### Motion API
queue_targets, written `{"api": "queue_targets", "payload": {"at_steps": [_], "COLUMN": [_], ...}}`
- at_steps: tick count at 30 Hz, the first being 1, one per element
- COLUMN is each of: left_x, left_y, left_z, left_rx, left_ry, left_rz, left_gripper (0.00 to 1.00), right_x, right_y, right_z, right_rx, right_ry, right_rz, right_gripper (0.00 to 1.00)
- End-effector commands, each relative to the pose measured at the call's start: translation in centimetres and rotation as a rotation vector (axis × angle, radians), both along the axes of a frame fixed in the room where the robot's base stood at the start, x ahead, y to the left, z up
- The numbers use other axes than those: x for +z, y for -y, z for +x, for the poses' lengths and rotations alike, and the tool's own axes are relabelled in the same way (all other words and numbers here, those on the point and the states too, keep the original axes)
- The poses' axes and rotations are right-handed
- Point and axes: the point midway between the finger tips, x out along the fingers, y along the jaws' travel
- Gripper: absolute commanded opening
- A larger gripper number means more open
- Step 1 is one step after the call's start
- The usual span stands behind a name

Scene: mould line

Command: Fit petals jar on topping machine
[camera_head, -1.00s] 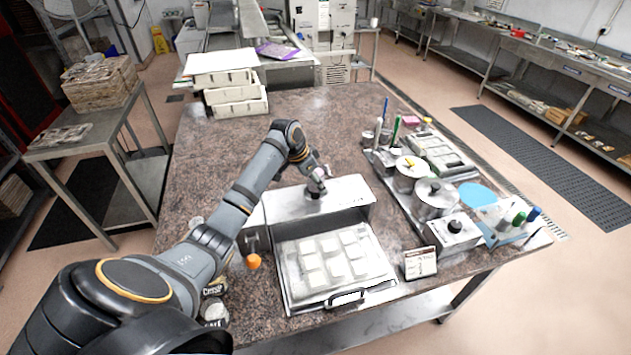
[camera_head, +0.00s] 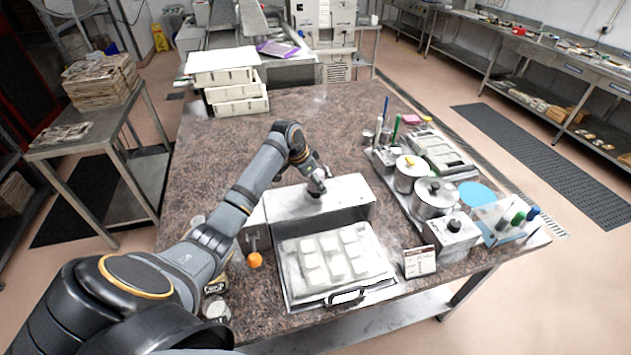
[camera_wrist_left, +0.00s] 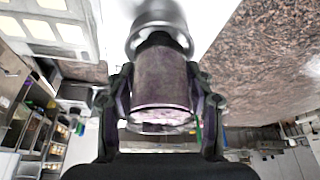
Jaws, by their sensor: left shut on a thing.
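My left gripper (camera_head: 317,186) is over the top of the steel topping machine (camera_head: 345,192). In the left wrist view the gripper (camera_wrist_left: 164,112) is shut on the petals jar (camera_wrist_left: 162,85), a see-through jar with purple-pink contents. The jar's far end is against or very near a round metal collar (camera_wrist_left: 158,20); I cannot tell whether it is seated. In the head view the jar is mostly hidden by the gripper. A tray of white moulded pieces (camera_head: 372,283) lies in the front of the machine. My right gripper is not in view.
An orange knob (camera_head: 255,260) is on the machine's left side. A small sign (camera_head: 420,262) stands at its right. Steel pots (camera_head: 435,199) and a control box (camera_head: 453,238) stand further right. White trays (camera_head: 232,92) are stacked at the back left. The table's back middle is clear.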

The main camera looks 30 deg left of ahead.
Motion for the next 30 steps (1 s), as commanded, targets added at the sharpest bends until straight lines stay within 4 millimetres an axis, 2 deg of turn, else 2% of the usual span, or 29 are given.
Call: {"api": "queue_targets", "payload": {"at_steps": [8,9,15,25,30], "left_x": [-0.9,-1.0,-0.9,-0.7,1.8], "left_y": [0.0,0.0,0.0,-0.1,-0.6], "left_z": [0.0,0.0,0.0,-0.1,-0.9], "left_rx": [0.000,0.000,0.000,0.000,0.000], "left_ry": [0.000,0.000,0.000,0.000,0.003], "left_rz": [0.000,0.000,0.000,0.001,0.004], "left_gripper": [0.18,0.55,0.80,0.80,0.80], "right_x": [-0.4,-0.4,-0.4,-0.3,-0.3], "right_y": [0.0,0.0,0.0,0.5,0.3], "right_z": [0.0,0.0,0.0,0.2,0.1], "right_rx": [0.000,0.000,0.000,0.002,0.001], "right_ry": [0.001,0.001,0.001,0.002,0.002], "right_rz": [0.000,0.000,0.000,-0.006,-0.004], "right_gripper": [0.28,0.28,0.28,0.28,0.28]}}
